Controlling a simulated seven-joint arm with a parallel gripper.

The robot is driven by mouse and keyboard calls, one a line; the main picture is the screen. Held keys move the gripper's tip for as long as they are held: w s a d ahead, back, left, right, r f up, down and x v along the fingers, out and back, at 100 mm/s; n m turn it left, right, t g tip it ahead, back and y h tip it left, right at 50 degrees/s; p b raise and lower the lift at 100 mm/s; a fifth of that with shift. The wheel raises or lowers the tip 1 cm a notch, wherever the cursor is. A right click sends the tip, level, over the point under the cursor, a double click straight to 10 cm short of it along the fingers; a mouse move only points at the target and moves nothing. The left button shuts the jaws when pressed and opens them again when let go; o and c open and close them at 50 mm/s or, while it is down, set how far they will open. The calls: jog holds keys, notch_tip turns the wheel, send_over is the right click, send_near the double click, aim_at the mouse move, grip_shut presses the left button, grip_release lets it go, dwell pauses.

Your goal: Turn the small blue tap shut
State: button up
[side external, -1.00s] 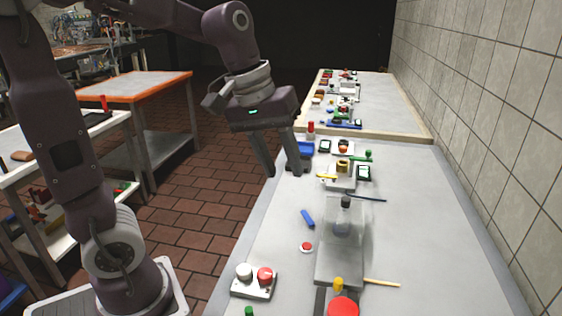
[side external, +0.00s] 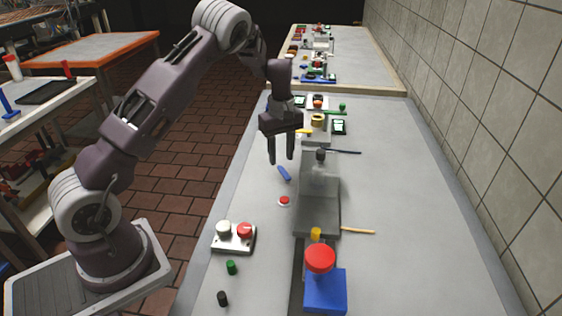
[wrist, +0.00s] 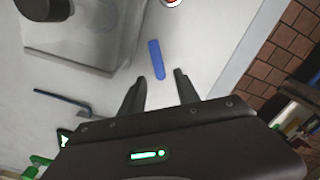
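A small blue bar (side external: 284,173), which looks like the tap's handle, is on the grey bench left of a clear box-shaped fixture. It also shows in the wrist view (wrist: 156,59), just beyond my fingertips and roughly in line with the gap between them. No tap body can be made out at this size. My gripper (side external: 281,161) points down close to the blue bar; in the wrist view my gripper (wrist: 160,76) is open with nothing between its fingers. I cannot tell the exact height of the fingertips above the bar.
The clear fixture (side external: 320,185) with a dark knob stands right of the bar. A red button (side external: 284,201) sits nearer the camera, and a white box (side external: 234,237) with two knobs is at the front left. A thin dark blue hooked rod (wrist: 65,101) lies behind.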

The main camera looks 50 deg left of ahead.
jog(key=shift+f, duration=1.45)
grip_shut()
jog(key=m, duration=0.1)
jog(key=w+m, duration=0.1)
jog(key=m, duration=0.1)
jog(key=shift+w+d, duration=0.1)
jog(key=shift+d, duration=0.15)
jog(key=shift+w+d+m, duration=0.2)
jog(key=shift+m, duration=0.65)
jog(key=shift+w+d+m, duration=0.2)
jog(key=shift+m, duration=0.65)
grip_release()
jog(key=shift+r, duration=0.1)
